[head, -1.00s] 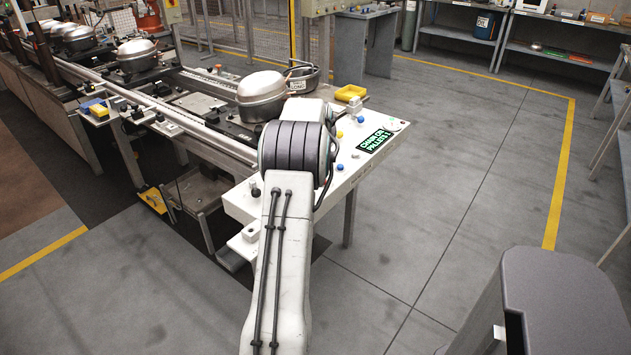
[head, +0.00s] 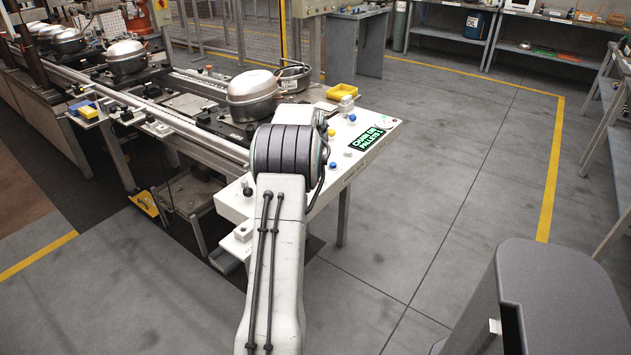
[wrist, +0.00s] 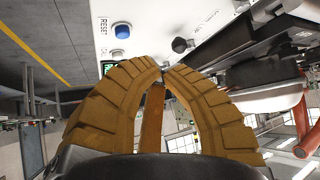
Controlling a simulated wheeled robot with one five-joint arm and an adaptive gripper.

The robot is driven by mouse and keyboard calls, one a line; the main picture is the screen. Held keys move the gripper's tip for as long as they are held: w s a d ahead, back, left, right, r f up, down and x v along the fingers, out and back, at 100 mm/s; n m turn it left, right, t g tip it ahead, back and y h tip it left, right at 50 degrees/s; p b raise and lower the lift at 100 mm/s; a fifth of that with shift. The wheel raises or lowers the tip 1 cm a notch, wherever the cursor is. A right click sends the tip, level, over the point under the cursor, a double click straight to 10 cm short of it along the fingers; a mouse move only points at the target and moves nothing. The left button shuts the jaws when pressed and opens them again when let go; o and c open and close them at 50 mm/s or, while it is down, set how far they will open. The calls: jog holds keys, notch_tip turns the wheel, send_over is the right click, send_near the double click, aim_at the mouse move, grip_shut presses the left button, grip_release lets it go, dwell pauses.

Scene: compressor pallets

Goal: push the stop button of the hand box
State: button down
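A white control panel (head: 305,196) with coloured buttons and a green-lit display (head: 367,139) stands at the end of the conveyor. No stop button can be made out. My gripper is hidden behind my arm in the head view. In the wrist view its tan fingers (wrist: 162,70) curve together with tips meeting, nothing visible between them. Beyond the tips are a blue button (wrist: 121,30) by a RESET label and a black button (wrist: 179,45).
A silver-black compressor (head: 253,96) sits on the conveyor behind the panel, with a yellow tray (head: 341,93) to its right. More compressors line the conveyor at back left. Open grey floor (head: 450,190) lies right of the panel.

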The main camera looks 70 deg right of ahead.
jog(key=shift+f+b, duration=2.25)
jog(key=shift+f, duration=0.85)
jog(key=shift+f, duration=0.15)
jog(key=shift+f+b, duration=0.3)
jog(key=shift+b, duration=0.1)
jog(key=shift+f+b, duration=0.45)
jog(key=shift+f, duration=0.15)
jog(key=shift+r, duration=0.15)
jog(key=shift+r+p, duration=0.7)
jog(key=shift+r, duration=0.2)
jog(key=shift+r+p, duration=1.8)
jog(key=shift+r, duration=0.7)
